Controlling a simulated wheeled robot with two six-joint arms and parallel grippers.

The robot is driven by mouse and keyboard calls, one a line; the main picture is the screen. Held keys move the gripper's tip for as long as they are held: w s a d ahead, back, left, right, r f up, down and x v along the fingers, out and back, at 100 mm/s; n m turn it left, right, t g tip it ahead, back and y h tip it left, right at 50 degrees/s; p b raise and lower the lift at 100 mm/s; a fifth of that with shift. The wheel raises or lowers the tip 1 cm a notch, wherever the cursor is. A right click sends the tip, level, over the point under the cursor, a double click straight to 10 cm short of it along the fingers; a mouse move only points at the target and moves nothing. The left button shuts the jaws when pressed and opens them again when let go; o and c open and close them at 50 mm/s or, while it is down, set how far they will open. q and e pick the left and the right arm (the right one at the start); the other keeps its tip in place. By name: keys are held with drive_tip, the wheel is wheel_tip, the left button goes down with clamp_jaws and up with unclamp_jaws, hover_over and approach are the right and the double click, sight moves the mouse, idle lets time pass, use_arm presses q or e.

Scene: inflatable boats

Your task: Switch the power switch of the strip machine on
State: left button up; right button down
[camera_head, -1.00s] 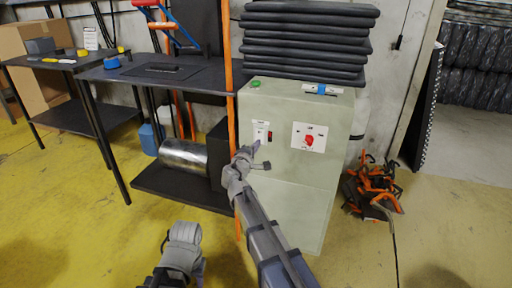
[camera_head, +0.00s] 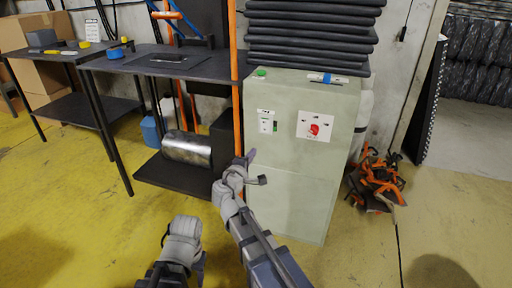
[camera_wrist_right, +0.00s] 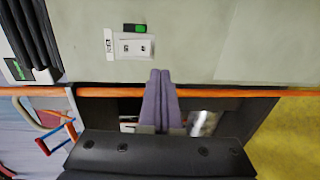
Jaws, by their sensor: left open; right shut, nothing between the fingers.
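The strip machine (camera_head: 290,185) is a pale grey-green cabinet in the middle of the head view. A small white power switch panel (camera_head: 266,121) is on its front, with a switch beside it that shows green (camera_head: 276,127). In the right wrist view the switch panel (camera_wrist_right: 132,46) and the green part (camera_wrist_right: 134,28) lie beyond the fingertips. My right gripper (camera_head: 246,160) is shut and empty, below and left of the panel and apart from it. Its fingers also show in the right wrist view (camera_wrist_right: 158,76). My left gripper (camera_head: 184,240) is open, low over the floor.
A red rotary knob (camera_head: 315,130) on a white plate is right of the switch. An orange post (camera_head: 232,60) stands just left of the cabinet, close to my right gripper. Dark tables (camera_head: 165,60) stand left. Orange straps (camera_head: 376,180) lie on the floor at right.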

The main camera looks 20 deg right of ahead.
drive_tip(key=shift+s+a+f, duration=0.1)
drive_tip(key=shift+s+a, duration=0.3)
drive_tip(key=shift+s, duration=0.2)
drive_tip(key=shift+s+a+f, duration=0.1)
drive_tip(key=shift+s+a, duration=0.25)
drive_tip(key=shift+s, duration=0.25)
drive_tip(key=s+a+f+m+g+y+p, duration=0.2)
drive_tip(key=s+f+m+g, duration=0.5)
drive_tip(key=s+f, duration=0.4)
drive_tip(key=s+a+f+g+y+p, duration=0.1)
drive_tip(key=s+a+f+g+y, duration=0.2)
drive_tip(key=s, duration=0.4)
drive_tip(key=s+a+f+g+y, duration=0.2)
drive_tip(key=s+a+g+y, duration=0.15)
drive_tip(key=s+a, duration=0.3)
wheel_tip(320, 180, up, 38)
drive_tip(key=p, duration=3.8)
drive_tip(key=shift+s, duration=0.4)
drive_tip(key=shift+d+g+h, duration=0.1)
drive_tip(key=shift+g+h, duration=0.15)
